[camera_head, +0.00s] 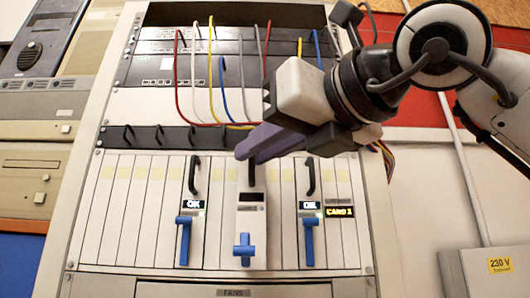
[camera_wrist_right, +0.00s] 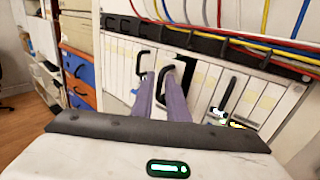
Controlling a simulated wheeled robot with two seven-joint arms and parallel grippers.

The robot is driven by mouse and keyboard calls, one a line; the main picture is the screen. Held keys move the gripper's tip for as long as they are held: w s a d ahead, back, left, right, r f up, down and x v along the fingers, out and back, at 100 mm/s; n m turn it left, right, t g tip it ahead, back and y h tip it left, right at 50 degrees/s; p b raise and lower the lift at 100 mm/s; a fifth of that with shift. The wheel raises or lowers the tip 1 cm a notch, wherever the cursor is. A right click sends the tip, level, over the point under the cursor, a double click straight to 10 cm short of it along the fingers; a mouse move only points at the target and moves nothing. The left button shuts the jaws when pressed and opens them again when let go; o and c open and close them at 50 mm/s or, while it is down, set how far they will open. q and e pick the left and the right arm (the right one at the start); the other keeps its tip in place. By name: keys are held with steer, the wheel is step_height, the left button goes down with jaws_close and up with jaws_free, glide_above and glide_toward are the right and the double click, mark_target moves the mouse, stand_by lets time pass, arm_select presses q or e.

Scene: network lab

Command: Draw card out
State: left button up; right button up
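The middle card (camera_head: 250,215) is a pale narrow module with a black handle (camera_head: 251,176) on top and a blue lever (camera_head: 243,250) low on its face. It stands out in front of the panels beside it, and a dark gap (camera_wrist_right: 187,72) shows by it in the wrist view. My right gripper (camera_head: 250,148) has purple fingers at that handle. In the wrist view the fingers (camera_wrist_right: 162,98) lie on both sides of the handle (camera_wrist_right: 166,78) and appear closed on it. An amber display (camera_head: 340,212) reads CARD with an unclear number. My left gripper is out of view.
Cards on the left (camera_head: 186,225) and right (camera_head: 309,225) have black handles, blue levers and OK displays. Coloured cables (camera_head: 222,90) hang above the card row. A grey 230 V box (camera_head: 490,270) is at lower right. Shelves of old equipment (camera_head: 40,120) stand left.

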steer(key=shift+o, duration=0.9)
steer(key=shift+s, duration=0.1)
steer(key=b+v, duration=0.2)
steer(key=v, duration=0.8)
steer(key=shift+d, duration=0.15)
